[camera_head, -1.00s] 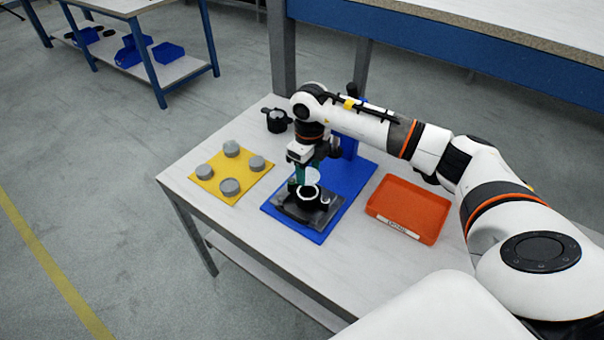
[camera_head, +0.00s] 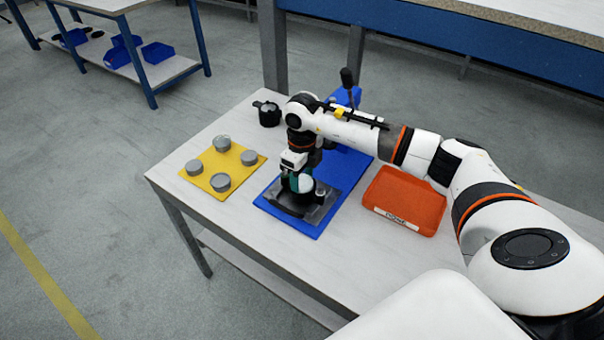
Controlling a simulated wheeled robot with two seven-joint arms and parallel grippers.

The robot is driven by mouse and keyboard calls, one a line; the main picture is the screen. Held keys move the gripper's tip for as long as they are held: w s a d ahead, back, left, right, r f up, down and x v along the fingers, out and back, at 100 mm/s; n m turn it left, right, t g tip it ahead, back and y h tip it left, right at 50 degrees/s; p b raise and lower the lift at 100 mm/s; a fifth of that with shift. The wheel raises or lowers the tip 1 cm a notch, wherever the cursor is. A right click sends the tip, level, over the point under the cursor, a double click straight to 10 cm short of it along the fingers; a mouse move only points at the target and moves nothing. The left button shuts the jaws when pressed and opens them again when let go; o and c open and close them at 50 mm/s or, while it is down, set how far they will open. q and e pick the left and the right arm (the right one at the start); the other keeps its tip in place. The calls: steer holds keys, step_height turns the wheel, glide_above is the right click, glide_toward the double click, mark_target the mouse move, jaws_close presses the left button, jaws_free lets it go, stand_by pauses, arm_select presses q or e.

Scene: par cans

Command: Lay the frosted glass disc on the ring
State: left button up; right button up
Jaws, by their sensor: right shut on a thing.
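The frosted glass disc (camera_head: 306,184) is a small pale round plate in my right gripper (camera_head: 298,182), whose teal fingers are shut on it. The disc is low over the dark grey fixture (camera_head: 323,209) on the blue mat. The ring is mostly hidden behind the disc and fingers, so I cannot tell whether the disc touches it. My left gripper is not in view.
A yellow mat (camera_head: 206,185) with several grey round pieces lies left of the blue mat (camera_head: 338,172). An orange tray (camera_head: 420,206) with a label stands to the right. A black can-like part (camera_head: 268,114) stands behind. The white table's front is clear.

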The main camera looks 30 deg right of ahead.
stand_by(0.3)
steer(key=shift+f, duration=0.1)
steer(key=o, duration=0.8)
step_height(320, 180, up, 12)
stand_by(0.4)
steer(key=shift+s, duration=0.1)
stand_by(0.4)
